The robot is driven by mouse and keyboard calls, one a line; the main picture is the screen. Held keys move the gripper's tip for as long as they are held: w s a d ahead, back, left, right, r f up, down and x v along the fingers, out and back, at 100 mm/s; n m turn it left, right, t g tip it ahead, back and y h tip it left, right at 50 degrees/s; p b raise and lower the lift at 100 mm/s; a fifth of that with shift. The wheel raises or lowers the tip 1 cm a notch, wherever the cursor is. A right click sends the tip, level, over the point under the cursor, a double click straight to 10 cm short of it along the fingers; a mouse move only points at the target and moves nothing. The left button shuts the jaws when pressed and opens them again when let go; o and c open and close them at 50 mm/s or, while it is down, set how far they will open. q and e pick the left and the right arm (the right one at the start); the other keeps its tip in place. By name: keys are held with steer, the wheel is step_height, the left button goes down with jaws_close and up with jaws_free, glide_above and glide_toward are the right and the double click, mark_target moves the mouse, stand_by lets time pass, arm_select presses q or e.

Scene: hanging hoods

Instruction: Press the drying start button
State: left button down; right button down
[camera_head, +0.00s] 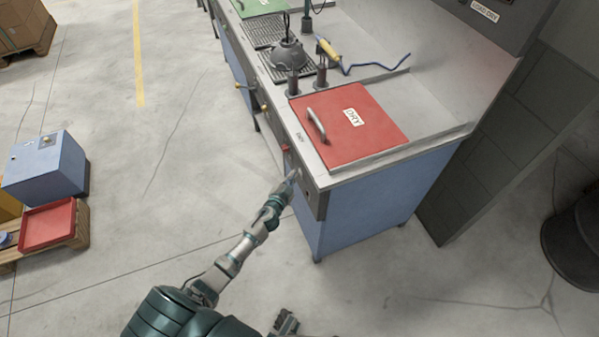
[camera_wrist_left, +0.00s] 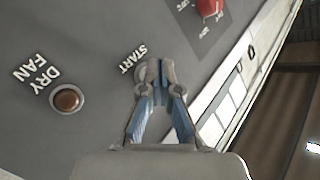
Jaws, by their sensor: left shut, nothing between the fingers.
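The grey control panel (camera_wrist_left: 105,60) fills much of the left wrist view. It bears a START label and a DRY FAN label. A round copper-brown button (camera_wrist_left: 67,99) sits beside DRY FAN. No button shows by START; the fingertips cover the panel just right of that label. My left gripper (camera_wrist_left: 155,72) is shut and empty, its tips in front of the panel; whether they touch cannot be told. In the head view, my left gripper (camera_head: 292,177) is at the bench front below the red DRY lid (camera_head: 345,128). What looks like my right gripper (camera_head: 285,323) shows partly at the bottom edge.
A red switch (camera_wrist_left: 209,7) is at the top of the wrist view. The steel bench (camera_head: 420,148) carries a dark lamp-like hood (camera_head: 289,54) and a yellow-handled tool (camera_head: 328,49). A blue box (camera_head: 45,165) and red tray (camera_head: 48,226) stand left. The floor between is clear.

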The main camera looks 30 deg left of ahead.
steer(key=shift+w, duration=0.15)
arm_select(q)
steer(key=shift+w+d, duration=0.1)
steer(key=shift+w, duration=0.05)
arm_select(e)
steer(key=shift+w+r, duration=0.15)
steer(key=shift+w, duration=0.25)
arm_select(q)
steer(key=shift+w+d, duration=0.15)
arm_select(e)
steer(key=shift+s, duration=0.2)
steer(key=shift+s+f, duration=0.2)
steer(key=shift+s, duration=0.15)
arm_select(q)
steer(key=s+a, duration=0.4)
steer(key=s, duration=0.1)
steer(key=shift+a+p, duration=0.2)
steer(key=shift+p, duration=0.2)
arm_select(e)
steer(key=shift+w+r, duration=0.35)
steer(key=shift+r, duration=0.3)
